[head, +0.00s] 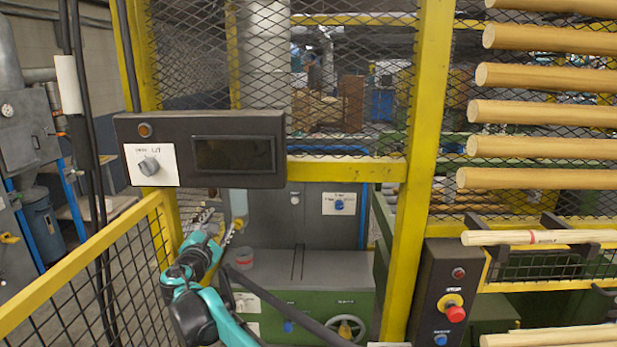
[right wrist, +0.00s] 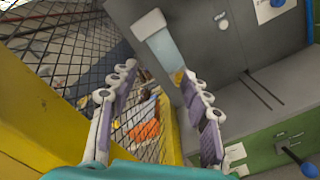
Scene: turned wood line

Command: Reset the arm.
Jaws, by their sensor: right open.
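My right gripper (head: 221,218) is in the lower left part of the head view, at the end of my teal and black arm. Its two fingers are apart and point up and away. In the right wrist view the gripper (right wrist: 158,71) shows two pale fingers with purple pads, spread wide with nothing between them. My left gripper is in neither view.
A yellow mesh rail (head: 85,260) runs left of my arm, and a yellow post (head: 415,170) stands to the right. A grey and green machine (head: 305,270) is behind. Wooden rods (head: 545,112) and a button box with a red stop button (head: 455,313) are at right.

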